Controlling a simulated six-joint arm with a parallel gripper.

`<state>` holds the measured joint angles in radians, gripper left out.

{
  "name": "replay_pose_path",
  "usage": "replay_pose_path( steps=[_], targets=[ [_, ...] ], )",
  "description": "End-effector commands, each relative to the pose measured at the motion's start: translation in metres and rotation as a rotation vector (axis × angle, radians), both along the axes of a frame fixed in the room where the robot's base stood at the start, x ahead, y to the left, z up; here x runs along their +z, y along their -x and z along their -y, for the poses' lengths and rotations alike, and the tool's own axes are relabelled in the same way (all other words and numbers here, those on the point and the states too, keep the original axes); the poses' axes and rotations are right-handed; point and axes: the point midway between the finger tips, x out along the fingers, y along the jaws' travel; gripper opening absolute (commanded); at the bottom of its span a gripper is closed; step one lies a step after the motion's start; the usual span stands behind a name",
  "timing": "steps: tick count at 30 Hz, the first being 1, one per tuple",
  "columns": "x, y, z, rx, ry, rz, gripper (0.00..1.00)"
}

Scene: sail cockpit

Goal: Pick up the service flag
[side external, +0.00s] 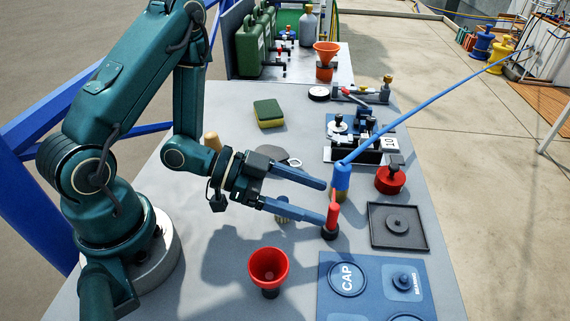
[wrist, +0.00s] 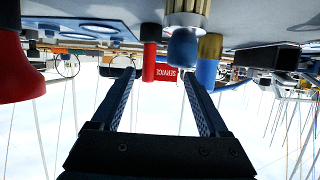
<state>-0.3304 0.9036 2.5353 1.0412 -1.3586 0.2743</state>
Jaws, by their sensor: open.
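The service flag (side external: 333,216) is a small red piece standing upright on a round black base on the grey bench. In the wrist view the flag lies between the fingertips of my gripper (wrist: 158,76). In the side view the nearer fingertip overlaps the flag's edge; I cannot tell whether they touch.
A red funnel (side external: 268,266) stands in front.

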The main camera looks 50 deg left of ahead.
Motion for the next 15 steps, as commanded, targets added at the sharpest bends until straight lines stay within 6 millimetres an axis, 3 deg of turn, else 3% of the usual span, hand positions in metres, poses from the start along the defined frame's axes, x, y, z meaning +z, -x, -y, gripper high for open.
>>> replay_pose_path(
  steps=[15],
  targets=[
    [-0.013,-0.026,0.027,-0.004,0.002,0.003,0.78]
  ],
)
